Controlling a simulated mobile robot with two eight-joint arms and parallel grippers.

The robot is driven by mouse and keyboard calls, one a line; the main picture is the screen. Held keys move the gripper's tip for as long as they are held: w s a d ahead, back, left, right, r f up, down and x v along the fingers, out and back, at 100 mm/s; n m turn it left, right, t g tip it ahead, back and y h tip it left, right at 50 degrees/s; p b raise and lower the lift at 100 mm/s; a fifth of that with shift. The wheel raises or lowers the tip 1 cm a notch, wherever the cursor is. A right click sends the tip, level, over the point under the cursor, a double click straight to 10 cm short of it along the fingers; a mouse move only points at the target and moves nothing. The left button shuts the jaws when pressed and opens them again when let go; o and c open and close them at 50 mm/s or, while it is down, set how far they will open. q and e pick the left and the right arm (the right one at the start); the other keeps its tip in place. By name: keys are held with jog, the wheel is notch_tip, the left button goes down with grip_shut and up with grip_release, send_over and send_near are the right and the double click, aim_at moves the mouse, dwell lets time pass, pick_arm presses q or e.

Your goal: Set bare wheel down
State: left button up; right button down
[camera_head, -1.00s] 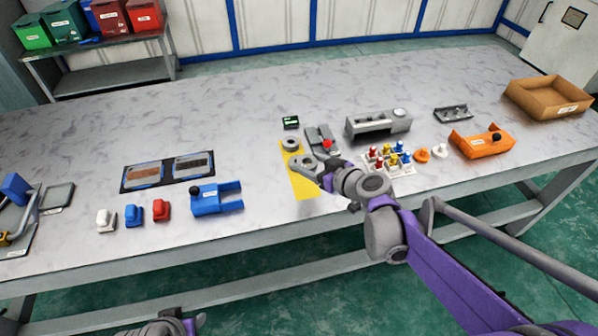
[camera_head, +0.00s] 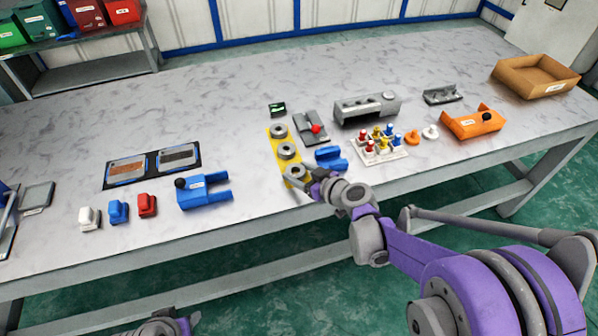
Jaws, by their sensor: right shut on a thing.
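A yellow strip (camera_head: 273,148) lies on the table with grey ring-shaped wheels along it. One wheel (camera_head: 279,131) sits at its far end and another wheel (camera_head: 288,151) sits at its middle. My right gripper (camera_head: 303,176) is shut on a third bare grey wheel (camera_head: 295,171) at the near end of the strip. The held wheel is level or nearly so; I cannot tell whether it touches the strip. The gripper hides part of its right side. My left gripper is not in view; only a piece of my left arm shows at the bottom edge.
A blue part (camera_head: 331,158) lies just right of the strip, close to my right gripper. Behind are a grey plate with a red knob (camera_head: 312,128) and a grey housing (camera_head: 366,109). A blue clamp (camera_head: 203,191) lies left. The table between clamp and strip is clear.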

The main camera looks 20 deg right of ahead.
jog(key=shift+c, duration=0.2)
grip_release()
jog(key=shift+f, duration=0.1)
jog(key=shift+s+d+r, duration=0.1)
jog(key=shift+s+r, duration=0.05)
jog(key=shift+r, duration=0.15)
jog(key=p+v, duration=0.2)
jog(key=v, duration=0.9)
jog(key=s+a+f+m+g, duration=0.1)
jog(key=s+a+f+g, duration=0.3)
jog(key=s, duration=0.5)
jog(key=s+d+f+m+g+h, duration=0.1)
jog(key=s+m+g+h, duration=0.2)
jog(key=s, duration=0.7)
jog(key=shift+s+d+f+m+h, duration=0.3)
jog(key=shift+d+m+h, duration=0.1)
jog(key=shift+h, duration=0.8)
